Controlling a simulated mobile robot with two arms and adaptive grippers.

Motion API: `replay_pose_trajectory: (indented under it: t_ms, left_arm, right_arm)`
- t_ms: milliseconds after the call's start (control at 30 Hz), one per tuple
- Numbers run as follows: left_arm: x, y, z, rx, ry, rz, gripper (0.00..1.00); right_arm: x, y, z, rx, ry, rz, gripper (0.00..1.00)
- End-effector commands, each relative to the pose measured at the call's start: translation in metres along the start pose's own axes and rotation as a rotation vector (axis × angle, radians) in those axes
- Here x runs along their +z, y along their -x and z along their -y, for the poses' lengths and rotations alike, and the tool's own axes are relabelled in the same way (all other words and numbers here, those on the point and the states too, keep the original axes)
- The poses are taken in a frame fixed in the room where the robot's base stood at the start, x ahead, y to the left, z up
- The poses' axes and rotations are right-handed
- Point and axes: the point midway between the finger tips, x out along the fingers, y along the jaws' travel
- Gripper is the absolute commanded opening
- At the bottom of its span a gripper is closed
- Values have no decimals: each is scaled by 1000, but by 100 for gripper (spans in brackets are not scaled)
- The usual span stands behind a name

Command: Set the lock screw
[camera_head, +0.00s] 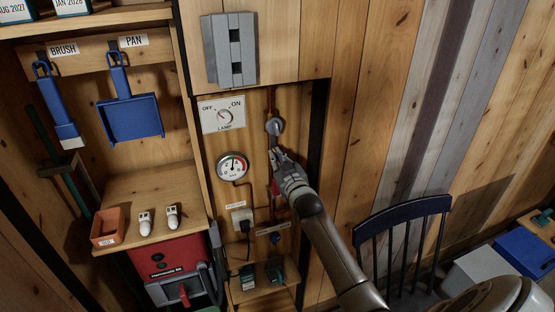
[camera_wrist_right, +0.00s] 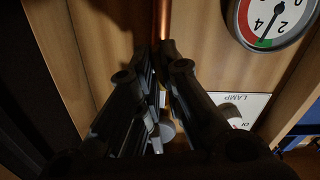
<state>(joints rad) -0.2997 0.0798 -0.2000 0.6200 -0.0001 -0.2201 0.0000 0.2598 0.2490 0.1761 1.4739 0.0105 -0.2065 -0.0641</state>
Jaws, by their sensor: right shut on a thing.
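My right gripper (camera_head: 277,156) is at the copper pipe (camera_head: 272,105) on the wooden back panel, just below a round grey fitting (camera_head: 274,126). It is shut on a small part that its fingers mostly hide, so I cannot tell whether this is the lock screw. A red piece (camera_head: 275,188) shows beside the gripper's lower left side. In the right wrist view the dark fingers (camera_wrist_right: 167,48) point at the copper pipe (camera_wrist_right: 163,18), and a pale round part (camera_wrist_right: 166,130) shows between them. My left gripper is not in view.
A round gauge (camera_head: 232,166) and the LAMP switch plate (camera_head: 222,115) are left of the gripper. A grey box (camera_head: 229,50) hangs above. A socket with a black plug (camera_head: 242,219) and a small shelf (camera_head: 262,295) are below. A dark chair (camera_head: 402,225) stands at right.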

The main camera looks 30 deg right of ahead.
Motion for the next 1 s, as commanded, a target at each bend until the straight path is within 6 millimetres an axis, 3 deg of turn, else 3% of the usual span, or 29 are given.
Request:
replay_pose_trajectory:
  t_ms: [333, 367, 500, 833, 1000]
  left_arm:
    - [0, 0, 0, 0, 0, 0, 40]
    - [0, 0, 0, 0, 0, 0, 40]
    - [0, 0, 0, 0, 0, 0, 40]
    - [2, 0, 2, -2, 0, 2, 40]
    - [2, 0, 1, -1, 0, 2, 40]
  right_arm:
    - [2, 0, 1, -1, -1, 5, 0]
    - [2, 0, 1, -1, -1, 5, 12]
    - [2, 0, 1, -1, -1, 3, 29]
    - [1, 1, 0, 0, 0, 1, 29]
    - [2, 13, 1, -1, 0, 3, 29]
